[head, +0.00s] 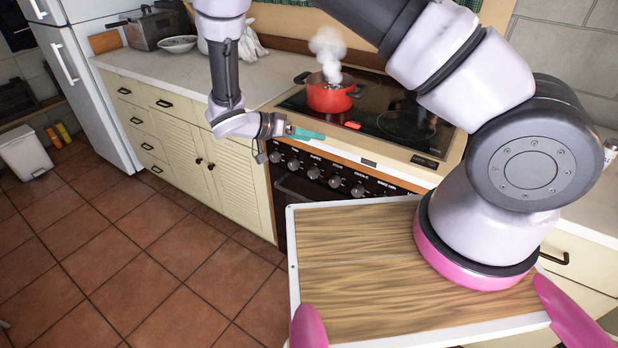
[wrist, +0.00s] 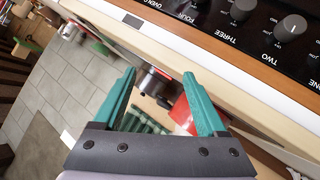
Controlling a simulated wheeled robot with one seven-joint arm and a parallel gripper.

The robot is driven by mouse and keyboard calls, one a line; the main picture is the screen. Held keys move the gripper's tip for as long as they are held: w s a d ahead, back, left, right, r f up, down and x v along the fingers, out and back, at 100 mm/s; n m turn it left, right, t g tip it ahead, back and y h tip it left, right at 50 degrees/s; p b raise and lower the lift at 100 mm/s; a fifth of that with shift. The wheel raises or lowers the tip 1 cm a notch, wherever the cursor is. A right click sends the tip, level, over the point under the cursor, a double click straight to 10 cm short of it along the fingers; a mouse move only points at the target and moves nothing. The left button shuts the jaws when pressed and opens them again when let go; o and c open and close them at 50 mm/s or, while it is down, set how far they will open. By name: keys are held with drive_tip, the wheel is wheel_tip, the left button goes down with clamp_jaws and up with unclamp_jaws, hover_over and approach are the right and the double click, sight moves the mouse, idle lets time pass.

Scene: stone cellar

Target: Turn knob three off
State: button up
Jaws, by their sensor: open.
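Knob three (wrist: 241,10) is a dark grey round knob beside its "THREE" label on the black panel, cut close to the top edge of the wrist view. Its pointer is too small to read. In the head view it appears to be the middle knob (head: 313,172) of the row, though labels there are hard to read. My gripper (head: 312,134), with teal fingers, is above the left part of the knob row by the stove's front edge. The wrist view shows the fingers (wrist: 163,80) apart, with no knob between them.
A red pot (head: 330,95) steams on the black glass hob (head: 405,123). Knob two (wrist: 291,27) is beside knob three.

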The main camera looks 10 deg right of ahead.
drive_tip(key=s+a+f+n+t, duration=0.15)
drive_tip(key=a+f+t, duration=0.3)
drive_tip(key=f, duration=0.65)
drive_tip(key=n+t+y, duration=0.2)
drive_tip(key=t, duration=0.4)
approach(311, 174)
drive_tip(key=x, duration=0.8)
drive_tip(key=shift+w+d, duration=0.1)
drive_tip(key=shift+d, duration=0.05)
clamp_jaws()
